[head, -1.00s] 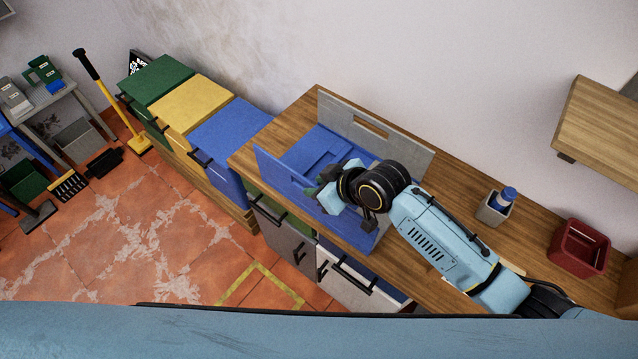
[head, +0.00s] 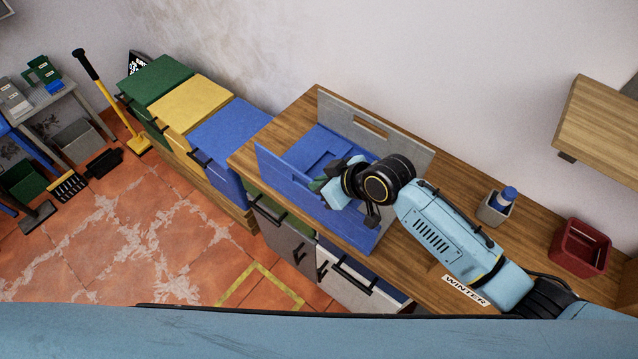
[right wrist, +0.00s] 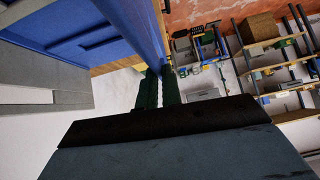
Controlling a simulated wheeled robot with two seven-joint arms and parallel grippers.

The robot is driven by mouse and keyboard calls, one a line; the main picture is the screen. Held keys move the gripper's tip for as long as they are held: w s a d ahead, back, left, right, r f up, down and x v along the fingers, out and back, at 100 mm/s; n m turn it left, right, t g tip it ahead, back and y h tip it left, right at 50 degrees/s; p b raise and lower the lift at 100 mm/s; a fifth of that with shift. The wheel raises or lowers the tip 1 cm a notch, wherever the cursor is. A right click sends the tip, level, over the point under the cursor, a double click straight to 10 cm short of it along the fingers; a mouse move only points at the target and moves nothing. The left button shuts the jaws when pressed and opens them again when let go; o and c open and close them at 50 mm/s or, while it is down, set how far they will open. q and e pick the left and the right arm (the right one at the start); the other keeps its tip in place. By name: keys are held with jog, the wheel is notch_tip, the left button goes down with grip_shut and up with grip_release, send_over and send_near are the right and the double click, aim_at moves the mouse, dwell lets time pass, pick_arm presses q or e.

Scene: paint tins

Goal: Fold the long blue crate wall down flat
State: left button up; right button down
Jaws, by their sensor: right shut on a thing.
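The folding crate stands on the wooden counter, its blue floor (head: 312,150) showing. Its long blue wall (head: 285,180) stands up along the near side, towards the counter's front edge. My right gripper (head: 322,184) is at the top edge of this wall, around the middle of its length. In the right wrist view the dark green fingers (right wrist: 159,88) are shut on the edge of the blue wall (right wrist: 142,25); the exact contact is partly hidden. The crate's long grey wall (head: 400,145), with a handle slot, stands upright at the back. My left gripper is not in view.
Right of the crate on the counter (head: 455,185) are a small grey pot with a blue-topped item (head: 497,206) and a dark red bin (head: 580,248). A wooden shelf (head: 600,125) juts out at upper right. Green, yellow and blue lidded bins (head: 225,130) stand to the left.

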jog(key=w+d+f+m+g+y+b, duration=0.2)
jog(key=w+d+g+b, duration=0.1)
jog(key=b, duration=0.5)
jog(key=shift+w+d+f+y, duration=0.3)
jog(key=shift+w+d, duration=0.35)
jog(key=shift+w, duration=0.65)
jog(key=c, duration=1.6)
grip_release()
jog(key=shift+o, duration=0.2)
jog(key=v, duration=1.3)
jog(key=shift+r, duration=0.25)
